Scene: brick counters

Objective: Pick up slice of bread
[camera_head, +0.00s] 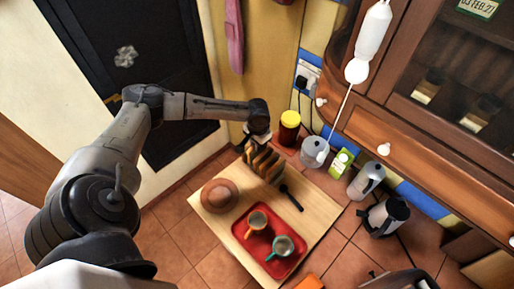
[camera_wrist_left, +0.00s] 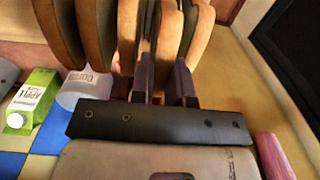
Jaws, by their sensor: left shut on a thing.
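Several slices of bread (camera_head: 264,163) stand on edge in a row at the back of the wooden board. My left gripper (camera_head: 258,138) reaches down on the row from above. In the left wrist view, my left gripper (camera_wrist_left: 163,80) has its two dark fingers around one slice of bread (camera_wrist_left: 168,40) and is shut on it. Other slices (camera_wrist_left: 98,35) stand close on either side of the fingers. The fingertips are partly hidden among the slices. I cannot tell whether the held slice is clear of its support. My right gripper is not in view.
The wooden board (camera_head: 318,205) also bears a round brown loaf (camera_head: 219,195), a dark-handled utensil (camera_head: 291,198) and a red tray (camera_head: 259,262) with two cups. A yellow-lidded jar (camera_head: 289,127), a pale canister (camera_head: 314,151), a green carton (camera_head: 341,163) and metal pots stand along the wall.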

